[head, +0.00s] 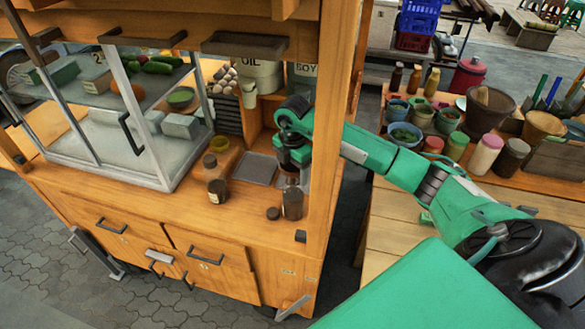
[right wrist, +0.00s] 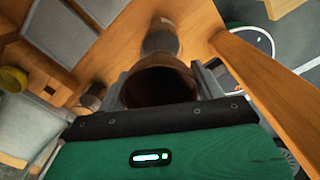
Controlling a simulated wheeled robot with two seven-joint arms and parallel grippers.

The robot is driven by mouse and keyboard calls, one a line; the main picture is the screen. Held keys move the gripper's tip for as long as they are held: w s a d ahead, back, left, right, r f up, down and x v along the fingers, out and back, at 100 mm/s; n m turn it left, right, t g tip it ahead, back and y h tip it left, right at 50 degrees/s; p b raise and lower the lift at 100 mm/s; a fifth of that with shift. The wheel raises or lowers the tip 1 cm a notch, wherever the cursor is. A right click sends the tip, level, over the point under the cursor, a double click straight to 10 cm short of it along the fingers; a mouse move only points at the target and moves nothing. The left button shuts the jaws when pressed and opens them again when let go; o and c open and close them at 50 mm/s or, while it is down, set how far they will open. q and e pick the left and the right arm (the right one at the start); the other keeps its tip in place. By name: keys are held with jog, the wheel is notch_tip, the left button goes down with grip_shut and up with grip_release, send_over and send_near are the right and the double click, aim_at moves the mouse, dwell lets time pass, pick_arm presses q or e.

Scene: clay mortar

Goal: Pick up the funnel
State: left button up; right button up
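My right gripper (head: 292,178) points down over the wooden cart's counter, just above a dark glass jar (head: 292,205). In the right wrist view a brown, round-mouthed piece, which looks like the funnel (right wrist: 160,84), sits between the two fingers of that gripper (right wrist: 163,88). The fingers appear to touch it on both sides. Its lower end is hidden, so I cannot tell whether it touches anything below. A jar (right wrist: 160,38) shows beyond it. In the head view the funnel is not clearly visible. My left gripper is in neither view.
A wooden post (head: 333,130) rises close by my right arm. A glass display case (head: 120,120) is at left.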

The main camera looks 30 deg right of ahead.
jog(key=c, duration=0.6)
jog(key=shift+o, duration=0.2)
jog(key=shift+r, duration=0.1)
notch_tip(320, 180, up, 12)
jog(key=b, duration=0.3)
jog(key=shift+b, duration=0.35)
notch_tip(320, 180, up, 13)
jog(key=p, duration=0.5)
